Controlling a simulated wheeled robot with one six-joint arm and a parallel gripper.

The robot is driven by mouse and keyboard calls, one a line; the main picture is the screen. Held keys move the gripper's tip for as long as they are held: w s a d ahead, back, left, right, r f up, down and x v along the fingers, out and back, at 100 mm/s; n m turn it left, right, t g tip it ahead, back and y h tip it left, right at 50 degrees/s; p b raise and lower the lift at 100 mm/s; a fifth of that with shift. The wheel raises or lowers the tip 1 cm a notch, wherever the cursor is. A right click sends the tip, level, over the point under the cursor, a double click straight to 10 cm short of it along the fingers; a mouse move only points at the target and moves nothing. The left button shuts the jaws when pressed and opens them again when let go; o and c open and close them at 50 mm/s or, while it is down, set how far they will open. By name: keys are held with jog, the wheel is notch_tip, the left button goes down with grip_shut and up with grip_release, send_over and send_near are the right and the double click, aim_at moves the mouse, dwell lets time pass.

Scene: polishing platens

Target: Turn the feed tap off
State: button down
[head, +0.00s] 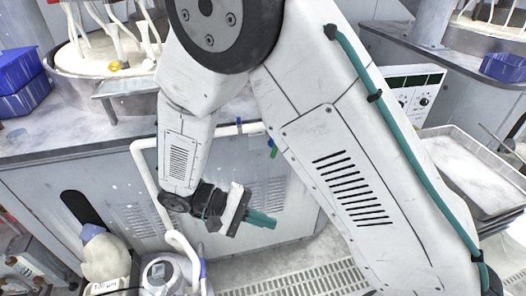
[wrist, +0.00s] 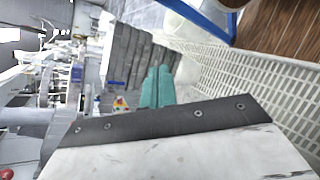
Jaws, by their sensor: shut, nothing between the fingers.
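My gripper (head: 260,219) has teal fingers and is in front of the grey cabinet, below the bench top. Its fingers lie together and hold nothing; they also show in the wrist view (wrist: 157,86). A white pipe (head: 146,180) runs along the cabinet front and bends down at the left. A small blue-and-green piece (head: 272,148) shows by the pipe's right end, partly beside my arm. It may be the tap handle, but it is too small to tell. My gripper is below it and apart from it. I cannot make out a tap for certain in the wrist view.
Blue bins (head: 22,82) and a round polishing basin (head: 75,88) stand on the bench at left. Containers (head: 105,255) stand on the floor at lower left. Stacked trays (head: 470,165) are at right. A floor grating (head: 300,270) lies below. My arm hides the middle.

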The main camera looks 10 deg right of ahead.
jog(key=w+a+r+n+t, duration=0.1)
jog(key=w+a+r+t, duration=0.2)
jog(key=w+t, duration=0.45)
jog(key=w+a+r+n+t, duration=0.1)
jog(key=w+a+r+t, duration=0.25)
jog(key=w+t, duration=0.35)
send_near(276, 146)
jog(key=shift+w+d+f, duration=1.35)
jog(key=shift+w+d, duration=0.55)
jog(key=shift+w, duration=0.95)
jog(key=shift+g, duration=0.35)
jog(key=shift+s+d+f+h, duration=0.1)
jog(key=shift+d+f+h, duration=0.5)
jog(key=shift+d, duration=0.25)
jog(key=shift+a, duration=0.1)
